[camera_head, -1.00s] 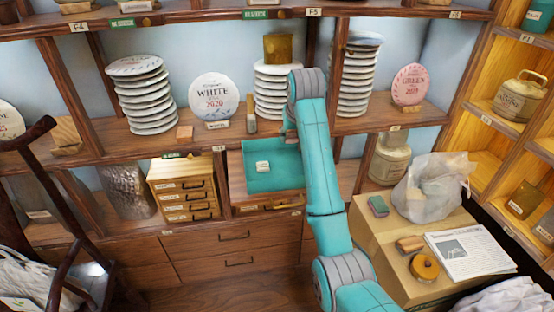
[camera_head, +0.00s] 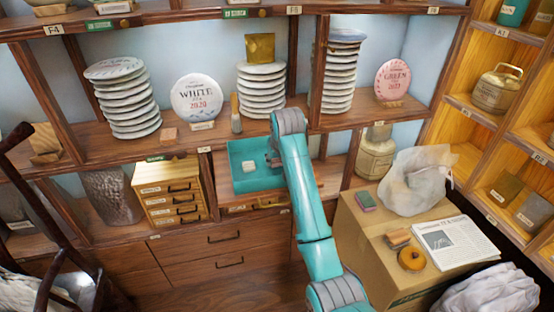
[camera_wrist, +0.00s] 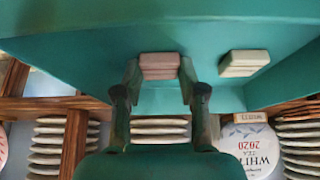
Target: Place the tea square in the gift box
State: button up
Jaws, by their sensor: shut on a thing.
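The open teal gift box (camera_head: 238,184) stands in a middle shelf compartment, and its teal inside (camera_wrist: 60,60) fills the upper wrist view. A pale square (camera_head: 248,167) lies in it, also in the wrist view (camera_wrist: 243,63). My gripper (camera_head: 273,158) is at the box's right part, partly hidden by my arm. In the wrist view my gripper (camera_wrist: 160,75) is shut on a pinkish-brown tea square (camera_wrist: 160,62), held inside the box beside the pale square. I cannot tell whether the held square touches the bottom.
Stacks of wrapped tea cakes (camera_head: 262,92) stand on the shelf above. A small drawer cabinet (camera_head: 169,192) is left of the box and a lidded jar (camera_head: 375,157) to its right. A carton (camera_head: 360,235) with a newspaper (camera_head: 455,246) and plastic bag stands at right.

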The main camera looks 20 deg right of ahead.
jog(key=shift+f, duration=0.1)
jog(key=o, duration=0.8)
jog(key=shift+c, duration=0.2)
jog(key=v, duration=1.2)
jog(key=shift+s, duration=0.15)
